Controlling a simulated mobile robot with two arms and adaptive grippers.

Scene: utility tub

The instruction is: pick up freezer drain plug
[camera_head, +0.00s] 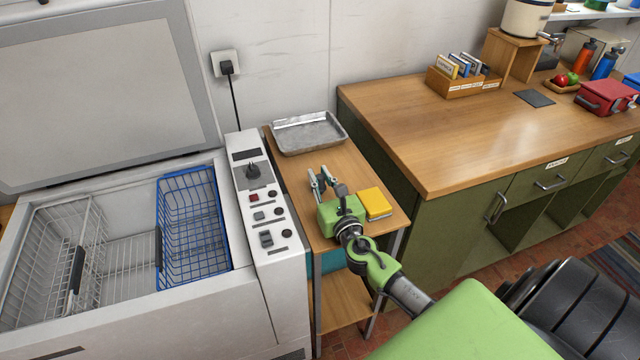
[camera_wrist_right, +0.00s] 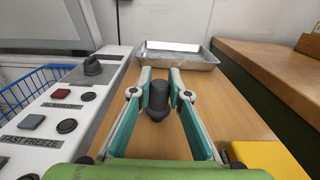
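A small dark grey plug-shaped piece (camera_wrist_right: 158,98), likely the freezer drain plug, shows in the right wrist view between the fingers of my right gripper (camera_wrist_right: 160,88). It has a rounded nub at its near lower end. The fingers are open, one on each side of it, with narrow gaps that seem to remain. In the head view my right gripper (camera_head: 321,184) is low over the small wooden side table (camera_head: 291,160); I cannot make out the plug there. My left gripper is not in view.
A metal tray (camera_head: 308,133) lies at the table's back. A yellow box (camera_head: 375,202) sits right of my gripper. The open chest freezer (camera_head: 125,325) with a blue basket (camera_head: 190,225) and control panel (camera_head: 262,215) stands left. A green cabinet (camera_head: 430,225) stands right.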

